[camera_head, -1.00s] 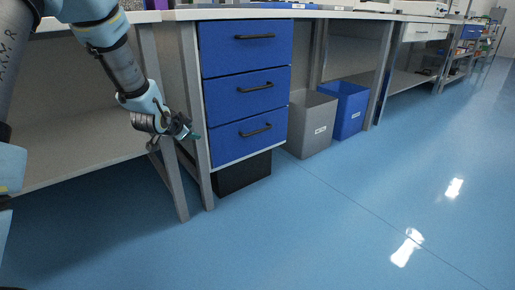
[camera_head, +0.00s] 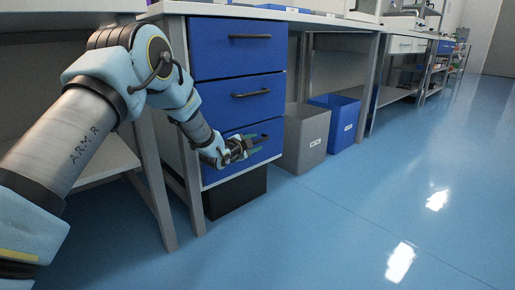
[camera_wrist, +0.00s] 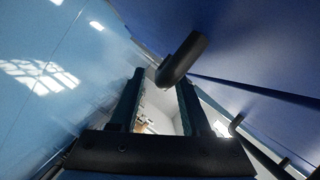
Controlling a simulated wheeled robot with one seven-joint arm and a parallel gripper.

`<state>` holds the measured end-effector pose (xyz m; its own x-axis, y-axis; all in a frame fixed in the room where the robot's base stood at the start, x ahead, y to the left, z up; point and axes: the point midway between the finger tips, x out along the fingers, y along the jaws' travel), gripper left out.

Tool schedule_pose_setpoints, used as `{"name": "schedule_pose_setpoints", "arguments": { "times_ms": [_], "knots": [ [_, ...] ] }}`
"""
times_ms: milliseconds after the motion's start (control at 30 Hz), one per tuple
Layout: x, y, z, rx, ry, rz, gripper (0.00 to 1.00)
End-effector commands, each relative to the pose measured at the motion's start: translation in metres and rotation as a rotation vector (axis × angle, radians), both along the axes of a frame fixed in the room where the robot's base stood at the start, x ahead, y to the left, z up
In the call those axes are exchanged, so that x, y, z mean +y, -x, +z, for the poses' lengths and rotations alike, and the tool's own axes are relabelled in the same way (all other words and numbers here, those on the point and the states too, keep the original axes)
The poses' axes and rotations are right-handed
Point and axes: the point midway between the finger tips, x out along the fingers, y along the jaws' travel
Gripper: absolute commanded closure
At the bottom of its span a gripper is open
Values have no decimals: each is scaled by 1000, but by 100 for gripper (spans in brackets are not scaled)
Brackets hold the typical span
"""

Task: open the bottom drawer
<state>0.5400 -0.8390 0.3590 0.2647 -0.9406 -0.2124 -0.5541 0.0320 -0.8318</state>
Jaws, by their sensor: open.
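The bottom drawer (camera_head: 262,154) is the lowest of three blue drawers under the bench, and its front looks flush, so it is shut. My gripper (camera_head: 257,143) is in front of it, at its dark bar handle (camera_head: 265,136), and hides most of that handle. In the wrist view, my gripper (camera_wrist: 160,82) is open with its two dark fingers apart. The handle (camera_wrist: 183,58) shows there just beyond the fingertips, close to the right finger. I cannot tell whether it lies between the fingers or touches them. The blue drawer front (camera_wrist: 265,45) fills the upper right there.
The middle drawer (camera_head: 222,99) and top drawer (camera_head: 215,48) above are shut. A black box (camera_head: 235,193) stands under the drawers. A grey bin (camera_head: 307,138) and a blue bin (camera_head: 345,122) stand to the right. The blue floor (camera_head: 330,230) in front is clear.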

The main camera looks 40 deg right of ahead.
Motion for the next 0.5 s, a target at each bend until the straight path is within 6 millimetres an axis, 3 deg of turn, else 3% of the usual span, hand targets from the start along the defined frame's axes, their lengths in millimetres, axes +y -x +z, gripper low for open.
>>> {"name": "schedule_pose_setpoints", "arguments": {
  "times_ms": [200, 500],
  "knots": [
    [-21, -5, -6, 0, 1, -1, 53],
    [-25, -7, -5, 1, 0, 0, 53]
  ]
}}
